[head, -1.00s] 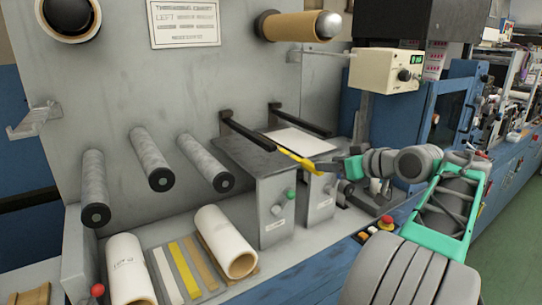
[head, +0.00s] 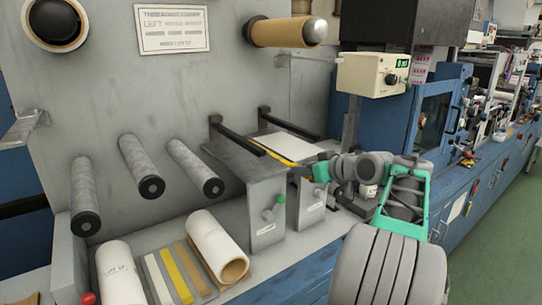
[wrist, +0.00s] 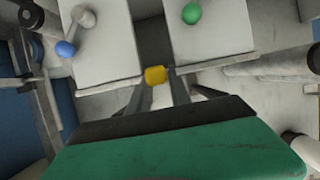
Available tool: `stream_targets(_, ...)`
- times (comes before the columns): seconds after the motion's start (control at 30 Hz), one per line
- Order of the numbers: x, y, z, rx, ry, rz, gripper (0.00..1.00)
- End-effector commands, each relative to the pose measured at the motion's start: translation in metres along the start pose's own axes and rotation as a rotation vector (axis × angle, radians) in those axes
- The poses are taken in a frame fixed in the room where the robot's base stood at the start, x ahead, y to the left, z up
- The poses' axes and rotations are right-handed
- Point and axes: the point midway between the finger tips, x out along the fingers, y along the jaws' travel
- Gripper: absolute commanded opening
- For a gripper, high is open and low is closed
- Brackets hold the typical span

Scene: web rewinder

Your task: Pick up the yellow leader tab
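The yellow leader tab (head: 283,156) lies as a thin strip along the gap between two grey tables in the head view. Its near end shows in the wrist view as a small yellow block (wrist: 155,75). My gripper (wrist: 160,78) is at this near end, with one dark finger on either side of it. The fingers look apart, with pale surface visible between them; I see no clear contact with the tab. In the head view my gripper (head: 311,171) reaches in from the right, and its fingertips are hard to make out.
The grey left table (head: 245,163) and the pale right table (head: 285,146) flank the gap, with black bars (head: 238,137) above. A green knob (head: 280,199) is on the front. White rolls (head: 217,246) and flat strips, including another yellow one (head: 176,275), lie below left.

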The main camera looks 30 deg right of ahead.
Motion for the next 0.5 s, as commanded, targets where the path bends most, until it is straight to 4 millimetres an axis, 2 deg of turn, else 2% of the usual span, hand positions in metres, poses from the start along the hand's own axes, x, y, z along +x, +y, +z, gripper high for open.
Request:
stream_targets(0.03, -0.0002, 0.0001, 0.0000, 0.000, 0.000, 0.000, 0.19)
stream_targets(0.27, -0.0003, 0.0002, 0.0000, 0.000, 0.000, 0.000, 0.01)
stream_targets(0.5, -0.0003, 0.0002, 0.0000, 0.000, 0.000, 0.000, 0.00)
